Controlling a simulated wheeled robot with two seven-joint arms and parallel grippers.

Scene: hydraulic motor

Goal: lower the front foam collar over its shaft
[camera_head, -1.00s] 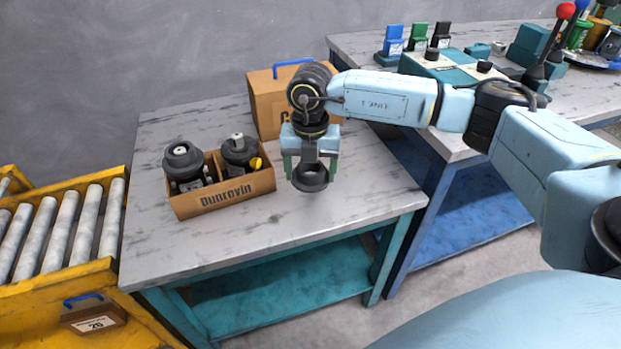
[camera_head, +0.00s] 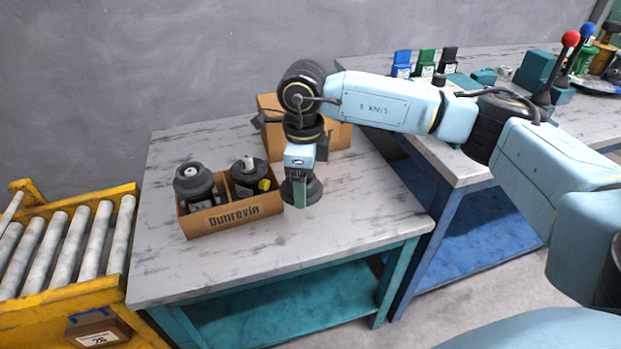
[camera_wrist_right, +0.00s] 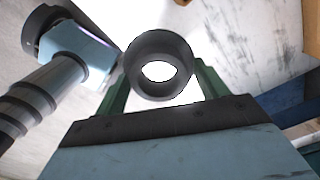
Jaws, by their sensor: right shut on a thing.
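My right gripper (camera_head: 299,190) is shut on a dark foam collar (camera_head: 314,191), a ring with a flared rim. One green finger faces the head camera. The wrist view shows the collar (camera_wrist_right: 159,47) between both green fingers, its hole open and empty. In the head view they are just right of the "Dunrevin" box (camera_head: 236,214). Two dark motors stand in the box. The left motor (camera_head: 199,201) has a wide dark ring around its top. The right motor (camera_head: 241,187) has a bare grey shaft (camera_head: 249,162) pointing up. My left gripper is out of view.
A larger cardboard box (camera_head: 338,136) stands behind my right gripper, partly hidden by the arm. The tabletop (camera_head: 350,215) is clear in front and to the right. A yellow roller conveyor (camera_head: 70,245) is at the left, and another bench (camera_head: 480,150) at the right.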

